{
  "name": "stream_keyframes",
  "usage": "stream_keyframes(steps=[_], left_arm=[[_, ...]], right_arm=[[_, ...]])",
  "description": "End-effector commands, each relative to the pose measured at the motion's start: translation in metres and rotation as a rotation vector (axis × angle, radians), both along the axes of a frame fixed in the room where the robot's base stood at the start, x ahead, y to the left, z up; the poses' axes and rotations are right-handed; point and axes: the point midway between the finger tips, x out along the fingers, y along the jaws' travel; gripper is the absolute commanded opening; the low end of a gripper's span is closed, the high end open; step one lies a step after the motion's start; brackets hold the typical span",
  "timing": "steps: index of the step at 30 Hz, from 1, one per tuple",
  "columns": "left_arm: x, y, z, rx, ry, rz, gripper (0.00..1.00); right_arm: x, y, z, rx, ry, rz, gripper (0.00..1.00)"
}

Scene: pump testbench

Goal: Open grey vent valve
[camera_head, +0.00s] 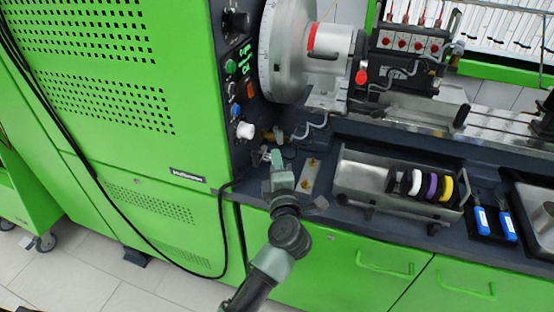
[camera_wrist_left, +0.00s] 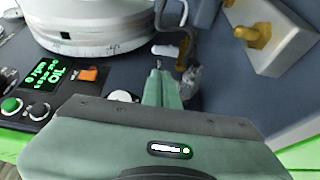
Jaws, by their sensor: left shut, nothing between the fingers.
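My left gripper (camera_head: 277,156) is shut and empty, low in front of the green machine's control panel. In the left wrist view its closed fingertips (camera_wrist_left: 158,68) point at a small fitting group. There a pale, lever-like piece (camera_wrist_left: 165,50) lies just beyond the tips, beside a dark bent pipe (camera_wrist_left: 186,48). A rough grey part (camera_wrist_left: 190,80) shows right beside the fingers. I cannot tell for certain which of these is the grey vent valve, nor whether the fingers touch it. In the head view the gripper partly hides this spot. My right gripper is not in view.
A metal block with brass fittings (camera_head: 311,174) stands right of the gripper. The panel with knobs and a white knob (camera_head: 245,130) is at the left. The large silver cylinder (camera_head: 290,50) is above. A metal tray (camera_head: 350,176) with coloured rings lies further right.

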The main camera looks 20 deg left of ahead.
Motion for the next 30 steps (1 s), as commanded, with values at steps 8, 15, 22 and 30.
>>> stream_keyframes(steps=[8, 15, 22, 30], left_arm=[[0.046, 0.02, 0.001, 0.002, -0.001, 0.0, 0.0], [0.062, 0.026, 0.0, 0.002, -0.001, -0.002, 0.0], [0.062, 0.027, 0.0, 0.001, -0.001, -0.002, 0.0], [0.067, 0.027, 0.003, 0.002, -0.001, -0.016, 0.0]], right_arm=[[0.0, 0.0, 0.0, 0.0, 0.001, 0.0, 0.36], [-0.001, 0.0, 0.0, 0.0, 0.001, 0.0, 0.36], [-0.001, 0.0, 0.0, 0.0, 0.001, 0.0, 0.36], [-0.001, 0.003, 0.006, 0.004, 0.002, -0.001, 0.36]])
